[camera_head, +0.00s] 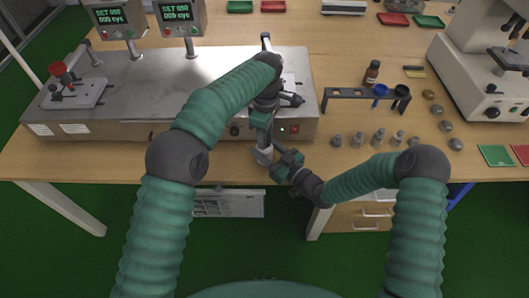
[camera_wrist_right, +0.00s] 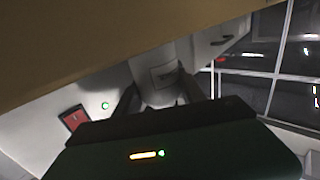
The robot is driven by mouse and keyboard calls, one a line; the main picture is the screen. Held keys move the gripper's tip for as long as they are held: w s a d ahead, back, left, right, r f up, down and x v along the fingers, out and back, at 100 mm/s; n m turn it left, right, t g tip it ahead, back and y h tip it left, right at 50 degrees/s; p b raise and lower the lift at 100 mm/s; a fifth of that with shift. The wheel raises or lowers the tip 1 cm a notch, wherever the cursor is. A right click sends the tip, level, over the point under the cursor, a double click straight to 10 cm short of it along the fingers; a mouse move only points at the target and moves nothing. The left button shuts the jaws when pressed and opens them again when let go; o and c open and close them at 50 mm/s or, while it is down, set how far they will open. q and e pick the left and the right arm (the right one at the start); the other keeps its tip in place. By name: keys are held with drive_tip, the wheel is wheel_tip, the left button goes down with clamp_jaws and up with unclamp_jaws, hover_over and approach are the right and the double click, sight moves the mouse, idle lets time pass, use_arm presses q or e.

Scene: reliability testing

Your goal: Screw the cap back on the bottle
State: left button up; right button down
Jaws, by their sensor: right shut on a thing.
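A pale grey bottle (camera_head: 264,156) is near the table's front edge, below the grey machine, in the head view. My right gripper (camera_head: 278,160) reaches it from the right and is shut on it. In the right wrist view a pale bottle body with a label (camera_wrist_right: 162,76) lies between the dark fingers (camera_wrist_right: 158,98). My left gripper (camera_head: 262,138) points down just above the bottle. Its fingers are small and dark, so I cannot tell whether they are open or shut. I cannot make out the cap; the left gripper may hide it.
The metal machine (camera_head: 185,85) with a red switch stands close behind the grippers. To the right are a dark rack (camera_head: 345,93), a brown bottle (camera_head: 372,72) and several small grey weights (camera_head: 378,138). A white microscope (camera_head: 470,80) stands at the far right.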

use_arm(q)
clamp_jaws()
use_arm(e)
drive_tip(key=shift+s+a, duration=0.1)
use_arm(q)
drive_tip(key=shift+w, duration=0.1)
